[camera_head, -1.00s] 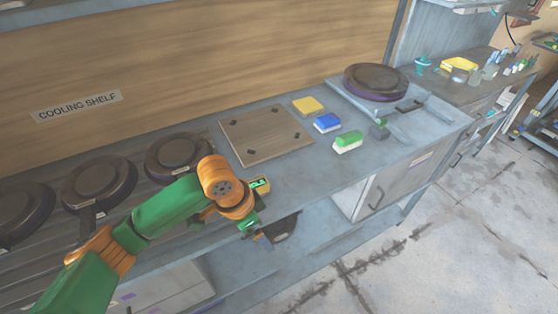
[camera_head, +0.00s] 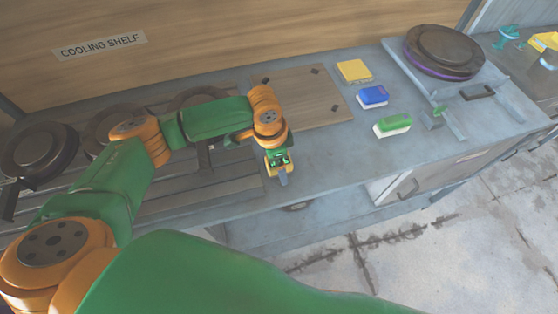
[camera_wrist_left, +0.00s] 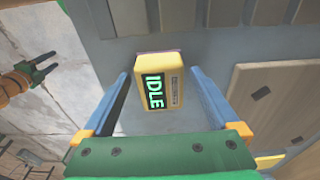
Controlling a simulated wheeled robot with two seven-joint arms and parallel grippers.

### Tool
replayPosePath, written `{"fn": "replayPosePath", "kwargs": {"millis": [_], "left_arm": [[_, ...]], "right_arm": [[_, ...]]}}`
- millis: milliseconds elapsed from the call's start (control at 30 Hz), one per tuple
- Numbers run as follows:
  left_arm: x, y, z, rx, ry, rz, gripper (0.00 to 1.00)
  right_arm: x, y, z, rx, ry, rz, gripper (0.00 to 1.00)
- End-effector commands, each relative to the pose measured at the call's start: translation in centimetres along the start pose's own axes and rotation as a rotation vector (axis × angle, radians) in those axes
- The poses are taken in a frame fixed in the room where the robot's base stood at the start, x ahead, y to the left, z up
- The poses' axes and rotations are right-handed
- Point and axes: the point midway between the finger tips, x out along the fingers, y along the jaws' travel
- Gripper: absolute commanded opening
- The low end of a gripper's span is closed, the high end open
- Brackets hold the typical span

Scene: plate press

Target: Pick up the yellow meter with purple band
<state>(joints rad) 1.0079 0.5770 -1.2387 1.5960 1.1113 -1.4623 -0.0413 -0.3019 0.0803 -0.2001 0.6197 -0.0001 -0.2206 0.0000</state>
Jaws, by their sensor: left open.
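The yellow meter (camera_wrist_left: 172,82) sits on the grey counter in the left wrist view, with a lit green display reading IDLE. A faint purplish edge shows at its far end. My left gripper (camera_head: 281,177) is open above the counter, left of the square wooden board. In the left wrist view its two blue fingers (camera_wrist_left: 158,100) stand either side of the meter, with gaps on both sides. In the head view the gripper mostly covers the meter. My right gripper (camera_wrist_left: 43,74) shows small at the left of the wrist view, its fingers apart, away from the meter.
The wooden board (camera_head: 300,97) lies close beside my left gripper. Yellow (camera_head: 354,71), blue (camera_head: 373,96) and green (camera_head: 393,124) blocks stand right of it. Dark round pans (camera_head: 40,150) line the slatted left side. A press (camera_head: 445,50) stands at the back right.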

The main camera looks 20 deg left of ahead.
Motion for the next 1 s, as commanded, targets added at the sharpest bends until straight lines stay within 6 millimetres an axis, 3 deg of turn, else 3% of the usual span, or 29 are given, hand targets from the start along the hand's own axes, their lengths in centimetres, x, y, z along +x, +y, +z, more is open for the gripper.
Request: {"fn": "replayPosePath", "kwargs": {"millis": [167, 500, 833, 1000], "left_arm": [[0.0, 0.0, 0.0, 0.000, 0.000, 0.000, 0.92], [0.0, 0.0, 0.0, -0.001, 0.000, 0.000, 0.01], [-0.5, -0.1, -0.1, -0.001, 0.002, -0.001, 0.00], [-3.0, -0.1, -0.5, 0.000, 0.005, -0.003, 0.00]], "right_arm": [[0.0, 0.0, 0.0, 0.000, 0.000, 0.000, 0.50], [0.0, 0.0, -0.1, 0.000, 0.002, 0.000, 0.50], [0.3, 0.0, -0.1, 0.000, 0.003, 0.000, 0.50], [1.2, 0.0, -0.1, 0.000, 0.003, 0.000, 0.50]]}}
